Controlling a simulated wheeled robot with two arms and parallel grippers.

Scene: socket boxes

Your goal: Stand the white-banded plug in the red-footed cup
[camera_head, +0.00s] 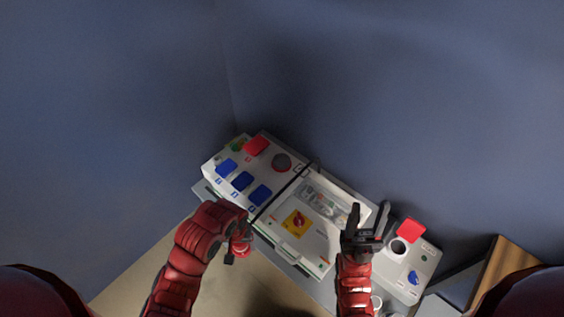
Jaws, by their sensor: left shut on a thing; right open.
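My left gripper (238,246) is in front of the left socket box, over the light floor area. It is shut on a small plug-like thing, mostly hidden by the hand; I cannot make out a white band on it. My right gripper (369,217) is open and empty, fingers pointing up the picture, between the middle box and the right box. The right box has a round socket with a white rim and dark inside (399,247), below a raised red lid (411,230). A red-footed cup cannot be told for certain.
The left box (222,190) carries blue lids (242,180), a red lid (256,145) and a grey-red round socket (281,162). The middle box has a yellow-red switch (297,222). A blue plug or lid (413,277) is on the right box. A wooden edge (507,262) stands far right.

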